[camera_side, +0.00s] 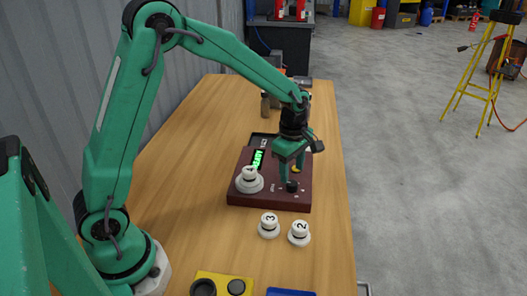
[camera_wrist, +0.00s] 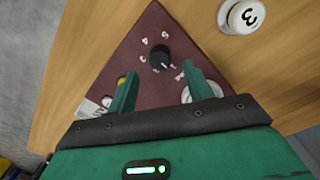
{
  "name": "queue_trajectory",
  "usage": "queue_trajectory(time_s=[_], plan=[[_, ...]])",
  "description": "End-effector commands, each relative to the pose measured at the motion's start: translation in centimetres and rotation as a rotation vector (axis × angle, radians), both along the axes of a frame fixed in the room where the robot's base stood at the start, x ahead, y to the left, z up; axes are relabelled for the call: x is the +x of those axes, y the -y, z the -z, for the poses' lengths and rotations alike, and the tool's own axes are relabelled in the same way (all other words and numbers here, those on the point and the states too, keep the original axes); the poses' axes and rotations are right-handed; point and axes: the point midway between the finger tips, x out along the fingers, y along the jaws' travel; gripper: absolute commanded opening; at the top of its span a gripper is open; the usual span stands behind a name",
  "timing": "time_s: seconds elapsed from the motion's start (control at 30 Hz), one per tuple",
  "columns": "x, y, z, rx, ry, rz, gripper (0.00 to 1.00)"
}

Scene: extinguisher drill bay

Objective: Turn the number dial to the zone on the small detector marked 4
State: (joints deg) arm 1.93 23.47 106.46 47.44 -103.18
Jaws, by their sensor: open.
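The black number dial (camera_side: 292,187) sits on a dark red control box (camera_side: 238,194) on the table. The wrist view shows the dial (camera_wrist: 160,58) ringed by white numerals, with a pale mark on its lower right side; the setting is hard to read. My gripper (camera_side: 290,178) is open above the dial; in the wrist view its fingers (camera_wrist: 159,72) are on either side of the near part of the dial, not closed on it. A small white detector (camera_side: 250,182) stands on the box's left side; its numeral is unclear. It is partly hidden behind a finger in the wrist view.
White detectors marked 3 (camera_side: 269,228) and 2 (camera_side: 299,236) stand on the table in front of the box. The box has a lit green display (camera_side: 257,160) and a yellow button (camera_wrist: 122,80). A yellow plate with black knobs (camera_side: 237,287) lies at the near edge. Bare tabletop lies left.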

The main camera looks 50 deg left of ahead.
Motion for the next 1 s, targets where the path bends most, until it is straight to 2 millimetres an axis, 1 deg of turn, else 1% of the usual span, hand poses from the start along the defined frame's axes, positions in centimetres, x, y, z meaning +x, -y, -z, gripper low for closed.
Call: queue_trajectory(time_s=[0.03, 0.1, 0.3, 0.5, 0.73, 0.77, 0.8, 0.97, 1.0], plan=[[0.0, 0.0, 0.8, 0.0, -0.003, 0.0, 0.51], [0.0, 0.0, 1.7, 0.0, -0.004, 0.0, 0.51], [0.1, 0.0, 3.6, 0.001, -0.002, 0.0, 0.51], [0.2, -0.1, 4.3, 0.0, 0.0, 0.0, 0.51], [0.1, -0.1, 4.3, 0.0, 0.0, 0.0, 0.51], [0.1, -0.1, 4.3, 0.0, 0.0, 0.001, 0.47], [0.1, -0.1, 4.3, 0.0, 0.0, 0.001, 0.4], [0.1, -0.1, 4.3, 0.0, 0.0, 0.001, 0.08], [0.1, -0.1, 4.3, 0.0, 0.0, 0.001, 0.07]])
